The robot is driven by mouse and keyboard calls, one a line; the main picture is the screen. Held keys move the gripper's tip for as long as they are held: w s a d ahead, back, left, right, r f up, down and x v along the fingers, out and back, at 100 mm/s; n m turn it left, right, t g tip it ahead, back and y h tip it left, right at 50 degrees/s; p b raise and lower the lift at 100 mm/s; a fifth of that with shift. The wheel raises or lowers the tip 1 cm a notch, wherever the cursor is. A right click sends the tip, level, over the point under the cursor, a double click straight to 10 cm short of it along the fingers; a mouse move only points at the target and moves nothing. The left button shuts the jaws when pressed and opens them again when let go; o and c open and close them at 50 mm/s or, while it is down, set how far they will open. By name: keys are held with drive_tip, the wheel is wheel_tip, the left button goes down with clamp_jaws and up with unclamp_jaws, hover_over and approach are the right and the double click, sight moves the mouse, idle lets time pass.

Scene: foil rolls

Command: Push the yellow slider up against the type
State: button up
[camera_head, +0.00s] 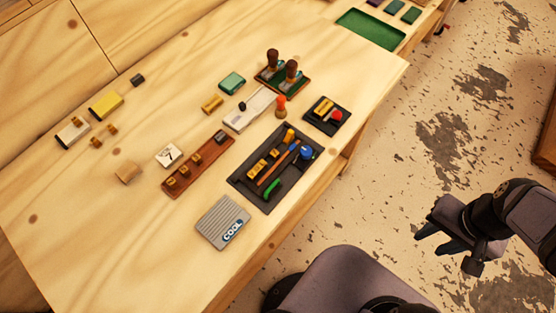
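I cannot tell for certain which piece is the yellow slider. A yellow block (105,104) lies at the far left of the table, and a yellow bar (324,107) sits in a small black tray (313,119) beside a red knob. Small brass-coloured pieces, perhaps type, stand in a brown wooden rack (216,155); others (97,142) lie near a white block (72,132). A pale holder (258,103) with a dark knob lies mid-table. My gripper (428,244) is off the table at the right, above the floor, fingers apart and empty.
A black tool tray (245,182) and a grey ribbed "COOL" plate (222,222) lie near the table's front edge. Two dark-handled stamps (282,72) stand behind. A number 7 card (169,155) lies left of the rack. The table's left front (110,240) is clear.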

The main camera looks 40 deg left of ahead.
drive_tip(key=shift+c, duration=0.3)
drive_tip(key=w+a+r, duration=0.2)
drive_tip(key=w+a, duration=0.6)
hover_over(291, 131)
drive_tip(key=shift+w+d+f+b, duration=0.15)
drive_tip(key=shift+d+f+b, duration=0.05)
drive_tip(key=shift+d+b, duration=0.2)
drive_tip(key=shift+s+a, duration=0.25)
drive_tip(key=shift+a, duration=0.2)
drive_tip(key=shift+d+f+p, duration=0.1)
drive_tip(key=shift+f+p, duration=1.05)
drive_tip(key=shift+f, duration=2.5)
